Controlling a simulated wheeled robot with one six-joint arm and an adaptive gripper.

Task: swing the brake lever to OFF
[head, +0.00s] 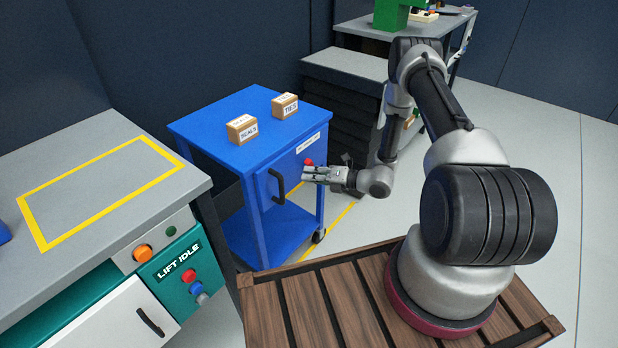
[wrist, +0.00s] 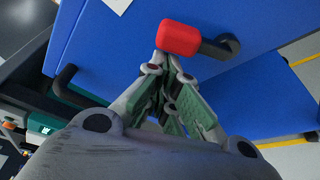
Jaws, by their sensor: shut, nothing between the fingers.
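The brake lever has a red grip (wrist: 180,38) and a dark arm running to a round black pivot (wrist: 222,47) on the front of the blue cart. In the wrist view the grip lies to the left of the pivot. In the head view the red grip (head: 308,162) shows just above my gripper (head: 308,174). In the wrist view my gripper (wrist: 168,72) is shut and empty, with its fingertips right at the grip's lower edge. I cannot tell whether they touch it. No OFF marking is readable.
The blue cart (head: 225,122) carries two small boxes, SEALS (head: 241,129) and TIES (head: 285,105), and has a black handle (head: 277,187) on its front. A grey bench (head: 85,225) with a LIFT IDLE panel (head: 178,258) stands at left. A dark cabinet (head: 340,100) stands behind.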

